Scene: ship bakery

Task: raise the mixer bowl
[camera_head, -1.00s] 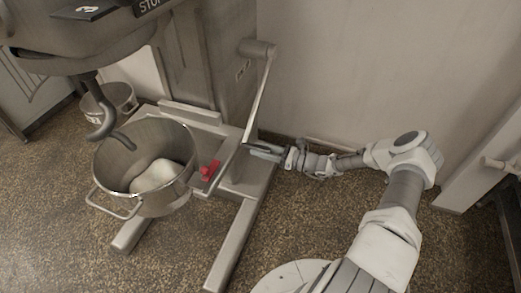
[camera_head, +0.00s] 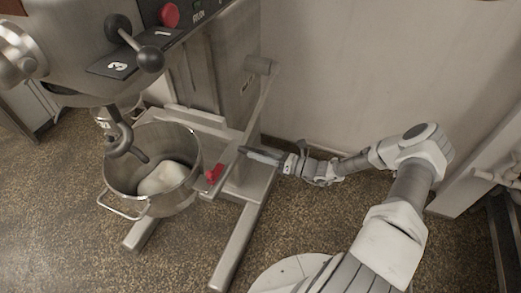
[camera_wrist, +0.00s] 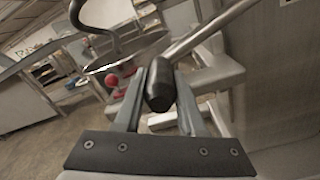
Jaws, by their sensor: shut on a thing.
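The steel mixer bowl (camera_head: 150,199) sits low in the bowl support of the mixer, with a pale lump of dough (camera_head: 165,177) inside. The grey dough hook (camera_head: 118,135) hangs at the bowl's upper left. A long lever (camera_head: 262,100) slants down from a hub on the mixer column's side. In the wrist view its black grip (camera_wrist: 160,84) lies between the two fingers of my gripper (camera_wrist: 158,95), which is shut on it. My gripper in the head view (camera_head: 262,155) is at the lever's lower end, right of the bowl.
A red latch (camera_head: 213,174) stands beside the bowl on its support. The mixer's legs (camera_head: 240,245) spread over the speckled floor. A plain wall (camera_head: 370,70) is behind my arm, and a pipe fitting (camera_head: 490,178) is at the right. Floor in front of the bowl is clear.

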